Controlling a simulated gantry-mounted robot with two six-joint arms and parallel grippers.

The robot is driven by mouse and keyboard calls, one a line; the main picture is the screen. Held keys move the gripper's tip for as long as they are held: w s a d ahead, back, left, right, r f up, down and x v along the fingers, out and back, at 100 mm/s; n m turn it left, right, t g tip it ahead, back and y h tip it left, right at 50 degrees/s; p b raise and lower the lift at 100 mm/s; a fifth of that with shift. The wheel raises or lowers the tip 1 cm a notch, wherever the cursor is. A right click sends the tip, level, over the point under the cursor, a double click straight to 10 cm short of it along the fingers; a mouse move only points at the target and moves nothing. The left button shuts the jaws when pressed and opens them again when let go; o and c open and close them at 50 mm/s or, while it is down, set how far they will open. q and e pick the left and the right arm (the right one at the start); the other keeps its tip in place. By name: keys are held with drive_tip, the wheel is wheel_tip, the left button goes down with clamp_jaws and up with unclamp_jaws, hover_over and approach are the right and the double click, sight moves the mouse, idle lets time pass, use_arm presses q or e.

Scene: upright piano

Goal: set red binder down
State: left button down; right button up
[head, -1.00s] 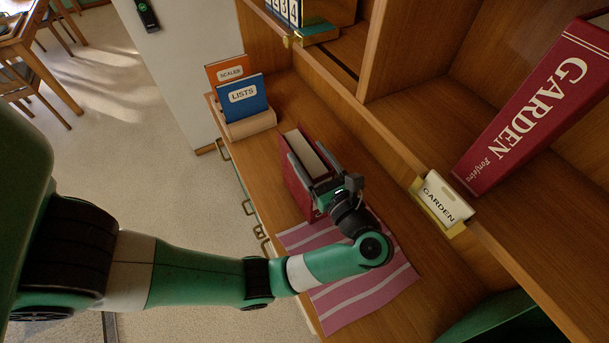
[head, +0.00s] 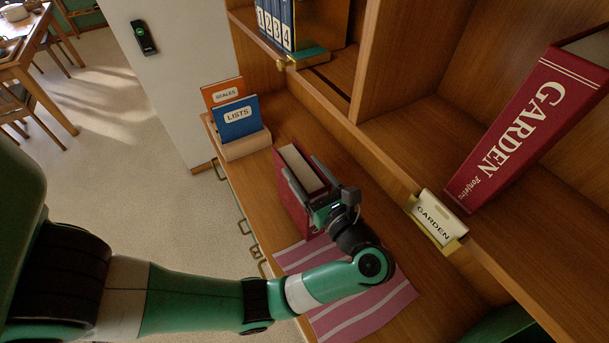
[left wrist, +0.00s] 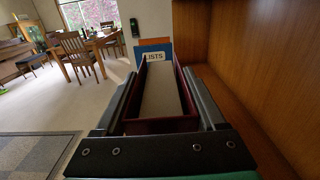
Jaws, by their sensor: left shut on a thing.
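The red binder (head: 290,196) is upright over the wooden counter, beside the striped pink cloth, its open top showing pale pages. I cannot tell whether its bottom edge touches the counter. My left gripper (head: 302,170) is shut on it, with one finger along each side. In the left wrist view the binder (left wrist: 160,124) lies between the two fingers, with its top facing the camera. My right gripper is not in view.
A wooden holder (head: 247,145) with a blue LISTS book (head: 238,120) and an orange SCALES book (head: 220,93) stands behind the binder. A large GARDEN binder (head: 520,130) leans in the shelf at right, near a GARDEN label (head: 436,217). The pink cloth (head: 365,312) lies in front.

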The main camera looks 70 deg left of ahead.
use_arm(q)
drive_tip(key=shift+r, duration=0.55)
drive_tip(key=s+d+r+p, duration=0.2)
drive_tip(key=s+d+r, duration=0.4)
drive_tip(key=d+r, duration=0.4)
drive_tip(key=shift+s+d, duration=0.25)
drive_tip(key=shift+d, duration=0.95)
